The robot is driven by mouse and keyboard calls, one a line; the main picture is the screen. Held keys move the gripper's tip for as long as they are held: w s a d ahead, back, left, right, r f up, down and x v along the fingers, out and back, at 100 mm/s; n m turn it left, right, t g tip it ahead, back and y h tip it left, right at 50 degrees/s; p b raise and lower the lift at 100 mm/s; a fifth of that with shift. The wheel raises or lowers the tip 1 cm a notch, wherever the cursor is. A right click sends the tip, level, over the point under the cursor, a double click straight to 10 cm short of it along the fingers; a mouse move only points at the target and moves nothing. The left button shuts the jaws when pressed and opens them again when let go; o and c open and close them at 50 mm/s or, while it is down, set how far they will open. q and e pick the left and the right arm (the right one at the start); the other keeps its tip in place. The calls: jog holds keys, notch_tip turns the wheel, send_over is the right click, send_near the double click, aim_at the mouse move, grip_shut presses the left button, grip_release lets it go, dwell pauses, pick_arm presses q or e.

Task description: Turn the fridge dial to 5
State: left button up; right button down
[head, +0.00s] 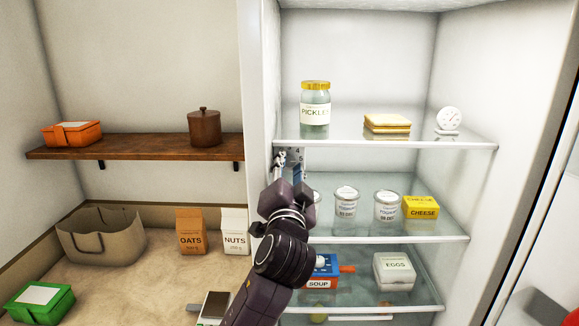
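The fridge dial panel (294,152) is on the fridge's inner left side, just under the top glass shelf. A few small digits show on it, one of which looks like a 4. My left gripper (281,168) reaches up from below with its fingertips at the panel. The gripper covers most of the dial, so its setting is hidden. I cannot tell whether the fingers touch or hold the knob. My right gripper is out of view.
The top glass shelf (380,144) holds a pickle jar (315,112), a sandwich (387,124) and a round white gauge (449,120). Yogurt cups (346,203), cheese (420,207), a soup box (320,283) and eggs (394,270) stand below. A wooden shelf (140,146) is left.

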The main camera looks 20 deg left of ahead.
pick_arm(q)
jog(key=v, duration=1.2)
jog(key=shift+f, duration=0.1)
